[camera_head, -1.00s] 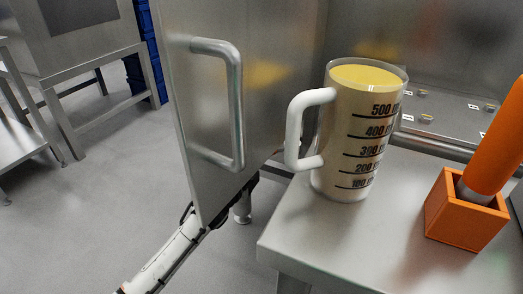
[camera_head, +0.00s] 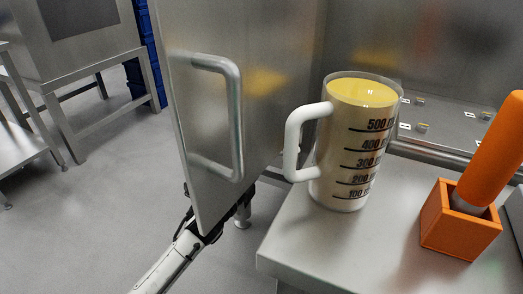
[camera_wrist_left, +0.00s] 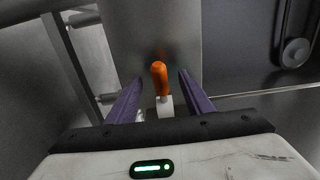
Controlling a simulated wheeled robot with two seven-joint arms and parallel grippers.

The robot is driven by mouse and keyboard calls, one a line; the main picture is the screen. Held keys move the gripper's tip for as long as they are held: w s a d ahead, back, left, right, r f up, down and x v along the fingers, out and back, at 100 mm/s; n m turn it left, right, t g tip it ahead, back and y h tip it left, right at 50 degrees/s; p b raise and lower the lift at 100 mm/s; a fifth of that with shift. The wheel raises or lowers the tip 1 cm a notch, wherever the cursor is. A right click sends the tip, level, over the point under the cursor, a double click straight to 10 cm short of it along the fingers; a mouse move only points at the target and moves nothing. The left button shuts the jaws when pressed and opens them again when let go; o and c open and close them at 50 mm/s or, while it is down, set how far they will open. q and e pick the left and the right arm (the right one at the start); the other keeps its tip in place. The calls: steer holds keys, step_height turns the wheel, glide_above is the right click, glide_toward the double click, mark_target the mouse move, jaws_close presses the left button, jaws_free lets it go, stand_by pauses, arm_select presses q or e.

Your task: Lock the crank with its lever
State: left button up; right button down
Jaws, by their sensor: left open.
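An orange knob-like handle (camera_wrist_left: 159,75) on a pale base (camera_wrist_left: 164,106) shows in the left wrist view, against a grey metal surface. It looks like the lever. My left gripper (camera_wrist_left: 160,84) is open, with its purple fingers on either side of the orange handle in the picture. I see no contact, and I cannot tell the depth between them. In the head view my left arm (camera_head: 168,264) runs behind a steel panel, which hides the gripper and the lever. I cannot make out the crank for certain. My right gripper is in neither view.
The steel panel with a bar handle (camera_head: 235,118) stands close to my left arm. A measuring jug (camera_head: 350,145) with yellow contents stands on the steel table (camera_head: 330,240), beside an orange holder (camera_head: 455,228) with an orange-handled tool. A black belt and pulley (camera_wrist_left: 295,52) lie right in the wrist view.

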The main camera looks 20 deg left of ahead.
arm_select(q)
steer(key=s+a+p, duration=0.1)
steer(key=s+p, duration=0.1)
steer(key=s, duration=0.4)
steer(key=shift+s+a, duration=0.15)
steer(key=shift+s, duration=0.1)
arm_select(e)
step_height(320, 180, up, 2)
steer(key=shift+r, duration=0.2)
arm_select(q)
steer(key=s+d+f+n+g, duration=0.1)
steer(key=s+f+n+g, duration=0.2)
steer(key=s+f+n, duration=0.45)
steer(key=s+d+f+n+g, duration=0.15)
steer(key=s+f+n, duration=0.3)
steer(key=s, duration=0.65)
steer(key=s+d+f+n+g, duration=0.1)
steer(key=s+f+n+g, duration=0.4)
steer(key=s, duration=0.4)
step_height(320, 180, up, 8)
steer(key=s+a+n+p, duration=0.1)
steer(key=p, duration=1.4)
steer(key=shift+s+a+r+y, duration=0.25)
steer(key=shift+a+y, duration=0.05)
steer(key=shift+y, duration=0.1)
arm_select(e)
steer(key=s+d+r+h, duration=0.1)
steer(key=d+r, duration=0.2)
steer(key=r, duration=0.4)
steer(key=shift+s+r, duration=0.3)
